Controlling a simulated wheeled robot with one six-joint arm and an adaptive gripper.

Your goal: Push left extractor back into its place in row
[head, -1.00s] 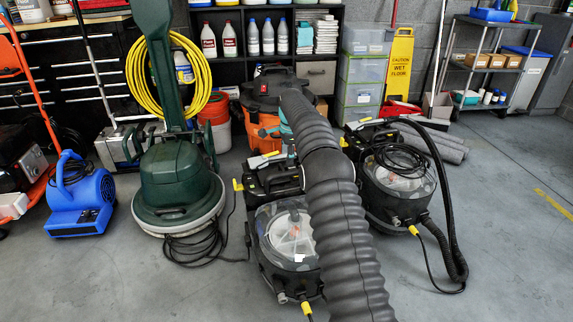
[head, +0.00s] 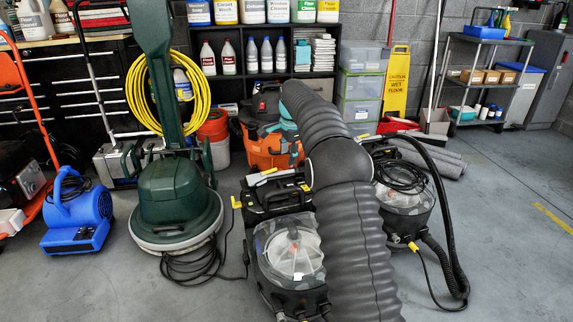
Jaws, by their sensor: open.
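The left extractor (head: 290,250) is a black machine with a clear round tank lid, a black top unit and yellow handles. It stands upright on the floor, closer to me than the right extractor (head: 404,208), a similar machine with a black hose. My grey ribbed arm crosses in front of the left extractor and covers its right side and part of the gap between the two. The far end of my arm points toward the orange vacuum behind.
A green floor machine (head: 173,205) with a yellow hose stands left of the left extractor, and a blue blower (head: 75,222) further left. The orange vacuum (head: 268,150) stands behind, before black shelves. Cables lie on the floor. Free floor (head: 505,225) is at the right.

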